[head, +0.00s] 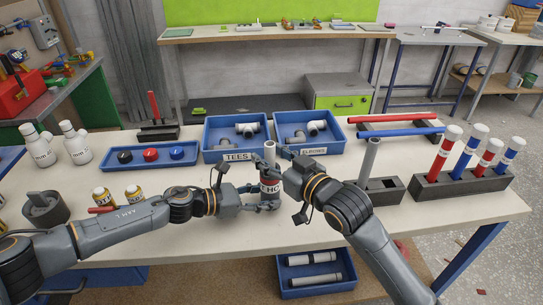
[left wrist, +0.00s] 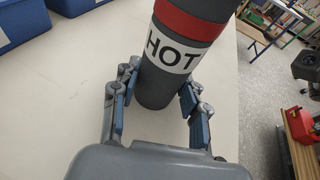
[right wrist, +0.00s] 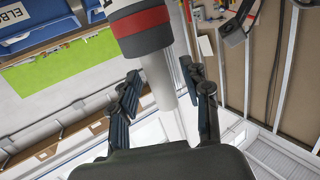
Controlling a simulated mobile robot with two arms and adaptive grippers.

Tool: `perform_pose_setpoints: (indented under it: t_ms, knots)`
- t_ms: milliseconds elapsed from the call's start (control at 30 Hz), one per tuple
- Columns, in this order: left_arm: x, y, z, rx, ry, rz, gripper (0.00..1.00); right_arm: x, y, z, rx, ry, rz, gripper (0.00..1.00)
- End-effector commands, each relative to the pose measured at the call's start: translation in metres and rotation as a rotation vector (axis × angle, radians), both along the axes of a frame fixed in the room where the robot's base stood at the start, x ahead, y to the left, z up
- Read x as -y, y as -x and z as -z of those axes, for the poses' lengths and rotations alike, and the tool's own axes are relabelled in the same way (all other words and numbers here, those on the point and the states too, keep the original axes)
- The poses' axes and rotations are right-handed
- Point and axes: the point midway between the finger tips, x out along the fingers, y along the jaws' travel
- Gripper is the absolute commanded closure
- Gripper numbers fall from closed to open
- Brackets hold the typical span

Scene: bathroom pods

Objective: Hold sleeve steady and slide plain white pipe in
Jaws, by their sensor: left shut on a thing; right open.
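The dark grey sleeve (head: 269,187) with a red band and a white "HOT" label stands upright on the table. My left gripper (head: 262,202) is shut on it low down; in the left wrist view the fingers sit on both sides of the sleeve (left wrist: 181,42). A plain pale pipe (head: 269,152) stands up out of the sleeve's top. My right gripper (head: 284,160) is open near the pipe's upper part. In the right wrist view the pipe (right wrist: 158,76) lies between the open fingers. How deep the pipe sits is hidden inside the sleeve.
Blue tees (head: 222,143) and elbows (head: 329,146) trays stand just behind. To the right are a dark block (head: 388,191) with an upright grey pipe (head: 370,158) and a rack (head: 462,190) of red and blue pipes. Small bottles (head: 133,194) stand left, near my left arm.

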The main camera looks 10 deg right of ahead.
Motion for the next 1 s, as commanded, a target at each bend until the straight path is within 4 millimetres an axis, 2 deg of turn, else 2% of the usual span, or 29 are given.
perform_pose_setpoints:
  t_ms: [133, 267, 600, 700, 833, 1000]
  knots:
    - [0.0, 0.0, 0.001, 0.0, -0.001, 0.0, 0.86, 0.002, 0.002, 0.0, -0.001, 0.001, 0.0, 0.53]
    - [0.0, 0.0, 0.001, 0.0, -0.001, 0.0, 0.86, 0.009, 0.015, -0.001, 0.0, 0.001, 0.0, 0.53]
    - [0.0, 0.0, 0.001, 0.0, -0.001, 0.0, 0.86, 0.044, 0.077, -0.009, -0.002, 0.003, 0.0, 0.53]
    - [0.0, 0.0, 0.001, 0.0, -0.001, 0.0, 0.86, 0.052, 0.089, -0.011, -0.002, 0.003, 0.001, 0.53]
    - [0.0, 0.0, 0.001, 0.0, -0.001, 0.0, 0.86, 0.058, 0.1, -0.013, -0.001, 0.001, 0.0, 0.53]
    - [0.0, 0.0, 0.001, 0.0, -0.001, 0.0, 0.86, 0.06, 0.103, -0.015, 0.0, -0.001, 0.0, 0.53]
